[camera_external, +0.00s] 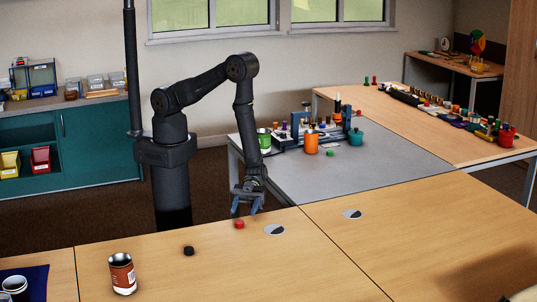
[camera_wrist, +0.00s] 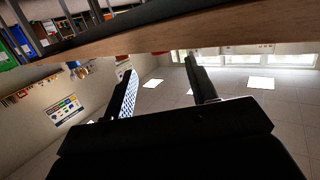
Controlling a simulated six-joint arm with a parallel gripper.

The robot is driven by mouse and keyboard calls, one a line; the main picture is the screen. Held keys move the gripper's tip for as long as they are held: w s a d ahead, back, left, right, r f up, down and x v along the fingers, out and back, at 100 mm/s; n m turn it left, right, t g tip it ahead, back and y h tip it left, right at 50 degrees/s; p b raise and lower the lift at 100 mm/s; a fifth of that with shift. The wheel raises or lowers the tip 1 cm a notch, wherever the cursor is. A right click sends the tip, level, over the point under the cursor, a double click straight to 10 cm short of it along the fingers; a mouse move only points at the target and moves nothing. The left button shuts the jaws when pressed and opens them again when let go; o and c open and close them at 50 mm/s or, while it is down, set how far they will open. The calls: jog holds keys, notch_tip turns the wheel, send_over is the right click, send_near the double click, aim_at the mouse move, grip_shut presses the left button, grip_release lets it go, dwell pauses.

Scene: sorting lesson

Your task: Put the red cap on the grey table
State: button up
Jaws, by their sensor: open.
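The red cap (camera_external: 239,225) lies on the near wooden table, close to its far edge. My gripper (camera_external: 246,211) is open and points down just behind the cap in the external view; no contact is clear, and its exact height is hard to tell. The grey table (camera_external: 385,165) is behind and to the right, joining the wooden tables. In the wrist view, my two fingers (camera_wrist: 162,85) stand apart with nothing between them.
On the near table are a black cap (camera_external: 189,251), a labelled can (camera_external: 122,274) and a round inset disc (camera_external: 275,230). The grey table's back holds a green-and-white can (camera_external: 264,141), an orange cup (camera_external: 311,143), a teal pot (camera_external: 355,137) and a rack. Its front is clear.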

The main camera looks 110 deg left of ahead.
aim_at(240, 221)
jog(key=shift+x, duration=3)
jog(key=shift+w, duration=0.15)
jog(key=c, duration=1.1)
grip_shut()
jog(key=shift+r, duration=0.1)
